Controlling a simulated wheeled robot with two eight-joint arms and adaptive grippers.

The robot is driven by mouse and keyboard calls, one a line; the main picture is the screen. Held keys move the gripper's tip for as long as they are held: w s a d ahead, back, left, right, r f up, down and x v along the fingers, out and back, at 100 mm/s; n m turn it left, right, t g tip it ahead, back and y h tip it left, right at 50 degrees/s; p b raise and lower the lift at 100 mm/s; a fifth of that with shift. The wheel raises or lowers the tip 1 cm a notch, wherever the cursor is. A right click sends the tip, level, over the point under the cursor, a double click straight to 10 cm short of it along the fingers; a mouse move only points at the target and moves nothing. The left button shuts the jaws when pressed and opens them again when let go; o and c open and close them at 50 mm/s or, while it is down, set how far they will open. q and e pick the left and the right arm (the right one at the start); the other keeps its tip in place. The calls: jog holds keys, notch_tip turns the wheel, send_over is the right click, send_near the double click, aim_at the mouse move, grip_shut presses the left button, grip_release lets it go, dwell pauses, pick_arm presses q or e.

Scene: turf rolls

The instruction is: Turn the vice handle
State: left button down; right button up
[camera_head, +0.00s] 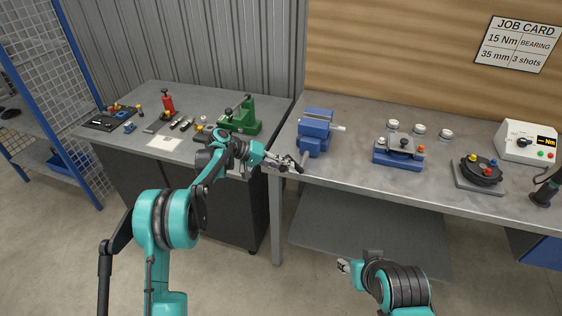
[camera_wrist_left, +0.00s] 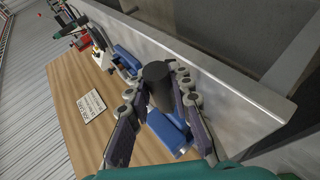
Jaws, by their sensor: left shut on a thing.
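The blue vice (camera_head: 318,128) stands at the left end of the right workbench. Its handle (camera_head: 302,159), a short grey bar, is at the bench's front edge, partly covered by my gripper. My left gripper (camera_head: 291,163) reaches it from the left. In the left wrist view, my left gripper's fingers (camera_wrist_left: 159,82) are on both sides of a dark cylinder, the handle (camera_wrist_left: 157,88), and are shut on it. Blue vice parts (camera_wrist_left: 168,132) show behind the fingers. My right gripper (camera_head: 344,266) is low in front of the bench, too small to read.
Right of the vice on the workbench (camera_head: 350,171) are a blue fixture (camera_head: 398,154), a black round fixture (camera_head: 480,172) and a white torque display box (camera_head: 528,143). A green press (camera_head: 241,117) stands on the left bench. The bench top between vice and blue fixture is clear.

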pick_arm(q)
jog(key=s+d+r+m+t+y+p, duration=0.1)
jog(key=d+y+p, duration=0.4)
jog(key=y, duration=0.6)
jog(key=shift+s+d+r+m+t, duration=0.35)
jog(key=shift+s+d+m+t, duration=0.2)
jog(key=shift+d+m+t, duration=0.35)
jog(key=c, duration=1.3)
grip_release()
jog(key=shift+f, duration=0.1)
jog(key=v, duration=1.2)
jog(key=shift+s+d, duration=0.1)
jog(key=shift+d, duration=0.1)
